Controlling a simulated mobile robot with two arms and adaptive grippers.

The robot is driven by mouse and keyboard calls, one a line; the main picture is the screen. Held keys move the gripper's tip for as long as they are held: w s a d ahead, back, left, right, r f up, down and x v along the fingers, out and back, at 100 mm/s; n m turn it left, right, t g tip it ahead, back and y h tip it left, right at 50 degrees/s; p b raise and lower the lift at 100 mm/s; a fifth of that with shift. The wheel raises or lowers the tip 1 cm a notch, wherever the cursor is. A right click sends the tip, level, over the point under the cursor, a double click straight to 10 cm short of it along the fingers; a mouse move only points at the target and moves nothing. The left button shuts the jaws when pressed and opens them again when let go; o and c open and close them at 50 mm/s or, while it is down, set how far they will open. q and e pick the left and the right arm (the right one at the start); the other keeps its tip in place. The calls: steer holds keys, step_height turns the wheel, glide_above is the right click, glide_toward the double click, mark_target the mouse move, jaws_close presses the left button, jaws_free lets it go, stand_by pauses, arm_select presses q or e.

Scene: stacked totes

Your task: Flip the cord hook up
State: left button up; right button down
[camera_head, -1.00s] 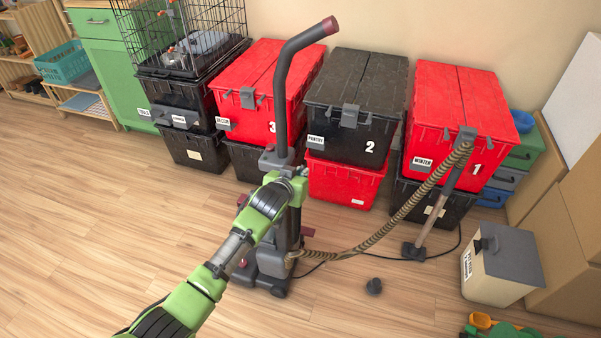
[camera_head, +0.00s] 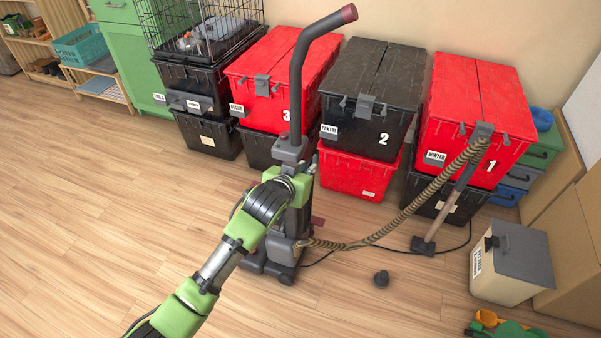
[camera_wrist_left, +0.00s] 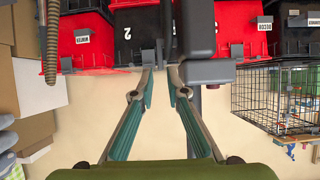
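An upright vacuum cleaner (camera_head: 292,152) in dark grey stands on the wooden floor, with a tall bent handle and a maroon grip end. My left arm comes in from the lower left, and its wrist meets the vacuum's body, hiding part of it. My left gripper (camera_wrist_left: 160,68) shows best in the left wrist view, which is upside down. Its teal-padded fingers are apart, with the vacuum's dark grey pole (camera_wrist_left: 166,30) beyond the gap. A dark grey block (camera_wrist_left: 208,73) sits beside the right-hand finger; I cannot tell whether it is the cord hook. My right gripper is out of view.
Stacked red and black totes (camera_head: 366,110) stand behind the vacuum by the wall. A ribbed hose (camera_head: 400,215) runs right to a floor tool. A wire cage (camera_head: 205,30) stands on totes. Floor at left is clear.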

arm_select(q)
steer(key=shift+v, duration=2.25)
